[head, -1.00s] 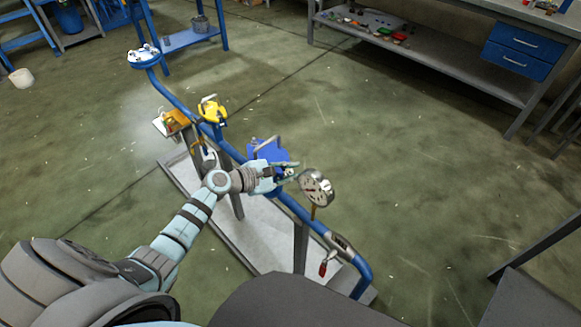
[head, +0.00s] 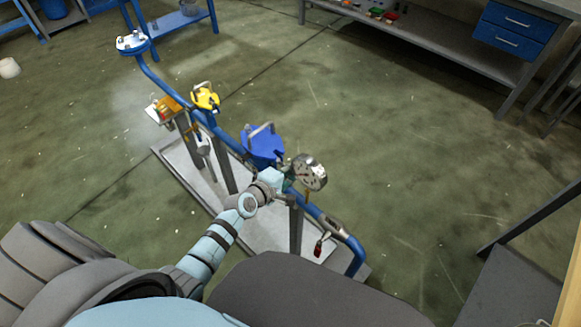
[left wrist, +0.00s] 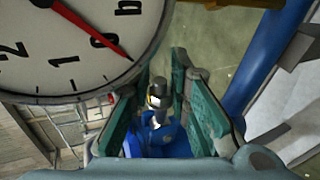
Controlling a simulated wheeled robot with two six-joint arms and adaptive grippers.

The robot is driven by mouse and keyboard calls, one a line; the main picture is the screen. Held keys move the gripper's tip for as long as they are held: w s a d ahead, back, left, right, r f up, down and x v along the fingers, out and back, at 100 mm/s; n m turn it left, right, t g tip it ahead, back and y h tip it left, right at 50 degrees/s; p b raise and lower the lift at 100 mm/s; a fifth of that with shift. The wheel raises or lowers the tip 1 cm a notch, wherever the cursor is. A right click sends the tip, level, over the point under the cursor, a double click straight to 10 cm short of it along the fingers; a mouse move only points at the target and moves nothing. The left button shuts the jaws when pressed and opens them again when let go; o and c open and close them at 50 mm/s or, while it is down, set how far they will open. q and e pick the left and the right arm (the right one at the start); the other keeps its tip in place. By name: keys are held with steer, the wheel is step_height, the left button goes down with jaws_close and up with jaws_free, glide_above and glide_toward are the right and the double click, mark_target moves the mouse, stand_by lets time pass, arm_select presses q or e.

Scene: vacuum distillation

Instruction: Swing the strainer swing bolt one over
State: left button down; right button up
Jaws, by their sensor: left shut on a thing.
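The blue strainer (head: 262,146) with a grey bar handle on its lid sits on the blue pipe. My left gripper (head: 288,182) is at its near right side, just left of the round pressure gauge (head: 310,172). In the left wrist view, the teal fingers (left wrist: 160,115) stand on either side of a small dark-headed bolt (left wrist: 156,97) with blue metal below it. The fingers are shut on this swing bolt, though the contact is partly hidden. The gauge dial (left wrist: 65,50) fills the upper left of that view. My right gripper is not in view.
The blue pipe (head: 172,92) runs diagonally over a grey base plate (head: 265,236). A yellow valve part (head: 206,97) and an orange box (head: 168,106) stand further along. A red-handled tap (head: 318,247) hangs near the right end. The floor beyond the pipe is clear.

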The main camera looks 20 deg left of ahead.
arm_select(q)
steer(key=shift+f+m+y, duration=0.4)
steer(key=shift+f+m, duration=0.1)
steer(key=c, duration=1.7)
jaws_free()
steer(key=v, duration=1.2)
steer(key=shift+s+f, duration=0.1)
steer(key=shift+f, duration=0.1)
